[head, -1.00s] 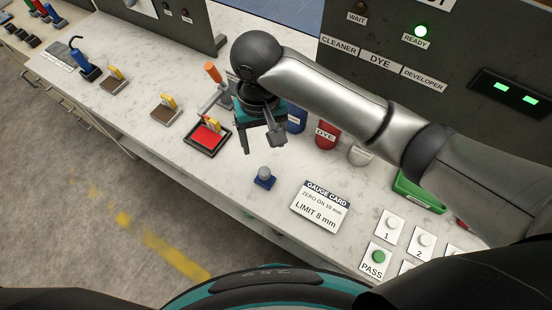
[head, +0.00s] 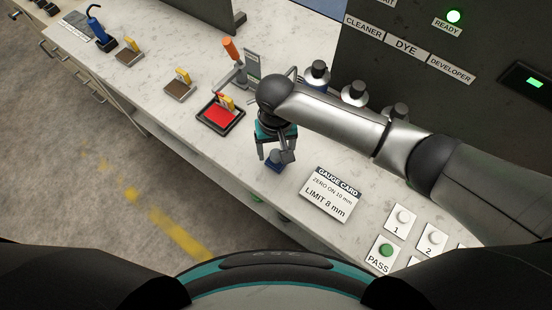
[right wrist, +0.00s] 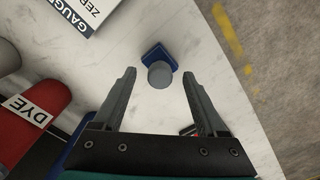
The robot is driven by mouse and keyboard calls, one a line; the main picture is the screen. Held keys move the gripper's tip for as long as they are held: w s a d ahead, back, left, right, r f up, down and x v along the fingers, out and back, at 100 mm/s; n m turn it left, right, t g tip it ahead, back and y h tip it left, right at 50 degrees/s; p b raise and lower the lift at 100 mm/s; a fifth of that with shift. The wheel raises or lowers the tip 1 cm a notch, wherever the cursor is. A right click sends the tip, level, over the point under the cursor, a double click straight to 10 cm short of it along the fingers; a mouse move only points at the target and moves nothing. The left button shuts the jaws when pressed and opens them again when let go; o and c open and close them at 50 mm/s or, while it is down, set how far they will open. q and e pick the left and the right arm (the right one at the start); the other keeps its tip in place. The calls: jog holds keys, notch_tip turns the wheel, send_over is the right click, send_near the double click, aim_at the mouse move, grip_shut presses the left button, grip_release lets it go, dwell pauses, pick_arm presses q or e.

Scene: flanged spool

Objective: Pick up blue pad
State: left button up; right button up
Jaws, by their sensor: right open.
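The blue pad (head: 275,168) is a small blue square block with a round grey knob on top, on the white counter left of the gauge card. It also shows in the right wrist view (right wrist: 154,53), knob toward the camera. My right gripper (head: 276,154) is above the pad with its jaws apart. In the right wrist view the two fingers (right wrist: 159,76) stand to either side of the knob, with nothing held between them. I cannot tell how high the tips are above the pad. My left gripper is not in view.
The gauge card (head: 331,194) lies just right of the pad. A black-rimmed tray with a red surface (head: 221,114) and a yellow-handled piece is behind left. Bottles (head: 354,92) stand behind my right arm. The PASS button (head: 385,251) is at front right. Counter left of the pad is clear.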

jog(key=shift+f, duration=0.85)
jog(key=shift+c, duration=0.2)
grip_shut()
